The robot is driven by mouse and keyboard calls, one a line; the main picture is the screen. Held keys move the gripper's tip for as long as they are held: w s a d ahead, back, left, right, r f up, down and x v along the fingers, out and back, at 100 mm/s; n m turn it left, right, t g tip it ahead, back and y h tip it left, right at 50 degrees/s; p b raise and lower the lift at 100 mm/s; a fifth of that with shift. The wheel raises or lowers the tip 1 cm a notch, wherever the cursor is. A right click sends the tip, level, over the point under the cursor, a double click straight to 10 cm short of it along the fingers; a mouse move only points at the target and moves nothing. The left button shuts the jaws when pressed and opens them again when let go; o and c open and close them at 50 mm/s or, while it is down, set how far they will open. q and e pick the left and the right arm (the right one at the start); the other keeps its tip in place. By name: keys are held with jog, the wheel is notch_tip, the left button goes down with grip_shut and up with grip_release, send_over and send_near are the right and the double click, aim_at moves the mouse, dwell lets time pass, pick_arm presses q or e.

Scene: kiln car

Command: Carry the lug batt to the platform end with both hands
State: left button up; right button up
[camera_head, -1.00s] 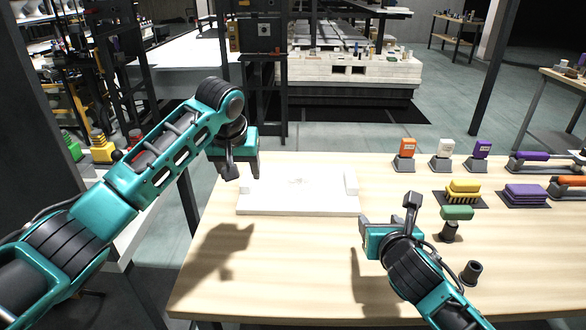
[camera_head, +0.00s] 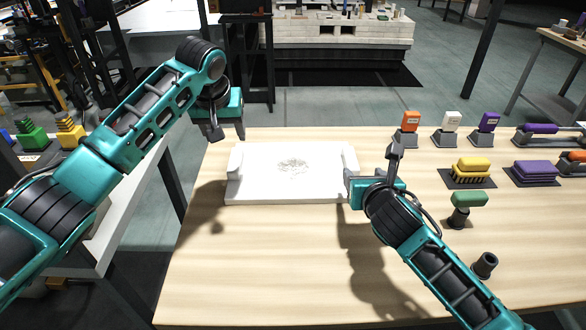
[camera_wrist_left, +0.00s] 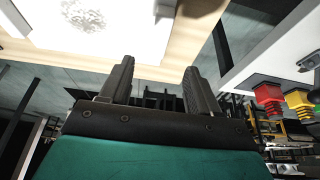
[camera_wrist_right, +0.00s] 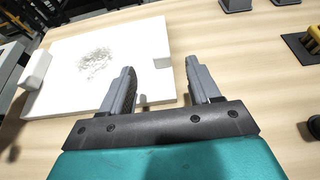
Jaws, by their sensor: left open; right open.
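The lug batt (camera_head: 290,180) is a white slab with a raised lug at each side and a grey mark in its middle. It lies flat on the wooden table. My left gripper (camera_head: 228,132) is open and empty, above and just behind the left lug. In the left wrist view the batt (camera_wrist_left: 110,30) lies beyond the fingers (camera_wrist_left: 155,82). My right gripper (camera_head: 370,170) is open beside the right lug. In the right wrist view the lug (camera_wrist_right: 160,82) appears between or just beyond the open fingers (camera_wrist_right: 163,80); I cannot tell whether they touch it.
Orange (camera_head: 410,122), white (camera_head: 451,122) and purple (camera_head: 488,122) tools stand at the table's back right. A yellow brush (camera_head: 472,167), a purple block (camera_head: 533,170) and a green-topped stamp (camera_head: 470,200) are right of my right gripper. The table's front left is clear.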

aim_at(234, 159)
pick_arm(q)
jog(key=x, duration=1.2)
pick_arm(e)
jog(key=x, duration=1.2)
pick_arm(q)
jog(key=shift+c, duration=0.4)
pick_arm(e)
jog(key=shift+c, duration=0.4)
pick_arm(q)
grip_shut()
pick_arm(e)
grip_shut()
pick_arm(q)
jog(key=shift+r, duration=0.25)
pick_arm(e)
jog(key=shift+r, duration=0.35)
